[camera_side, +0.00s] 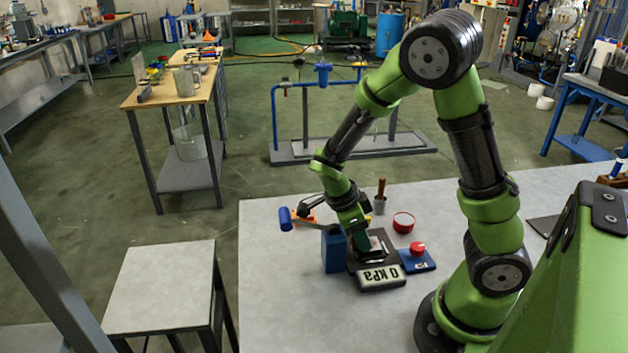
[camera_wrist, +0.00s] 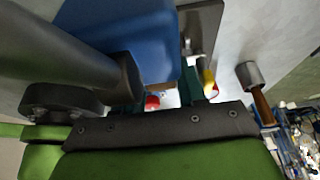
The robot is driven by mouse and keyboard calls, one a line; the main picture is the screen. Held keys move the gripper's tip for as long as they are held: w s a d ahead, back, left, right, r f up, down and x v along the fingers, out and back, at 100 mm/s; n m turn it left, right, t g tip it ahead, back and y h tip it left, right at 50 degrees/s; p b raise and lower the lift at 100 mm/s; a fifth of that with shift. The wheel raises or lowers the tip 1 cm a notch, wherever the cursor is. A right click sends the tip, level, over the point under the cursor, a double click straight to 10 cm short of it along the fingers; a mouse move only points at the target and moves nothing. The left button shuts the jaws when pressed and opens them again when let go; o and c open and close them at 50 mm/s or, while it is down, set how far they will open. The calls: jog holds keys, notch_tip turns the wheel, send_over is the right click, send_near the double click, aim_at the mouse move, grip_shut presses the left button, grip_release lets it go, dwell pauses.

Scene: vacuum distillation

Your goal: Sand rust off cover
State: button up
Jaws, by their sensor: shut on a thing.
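My gripper (camera_side: 361,238) points down over the dark device at the middle of the table, right beside a blue block. In the wrist view, its fingers (camera_wrist: 163,94) are shut on a small tan piece (camera_wrist: 160,87), mostly hidden by the fingers and the blue block. The dark device (camera_side: 388,256) has a front display reading "0 kPa", upside down in the picture. A small pale and reddish part (camera_side: 376,246) shows on it beside the gripper. I cannot tell which part is the cover, and no rust is clearly visible.
The blue block (camera_side: 333,251) stands close left of my gripper. A red button on a blue base (camera_side: 418,262), a red round dish (camera_side: 403,222), a grey cup with a brown handle (camera_side: 380,205) and a blue-handled tool (camera_side: 286,219) surround it. The table's front left is clear.

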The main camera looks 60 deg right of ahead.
jog(key=shift+s+d, duration=2)
jog(key=shift+s, duration=0.05)
notch_tip(320, 180, up, 8)
jog(key=shift+r, duration=0.15)
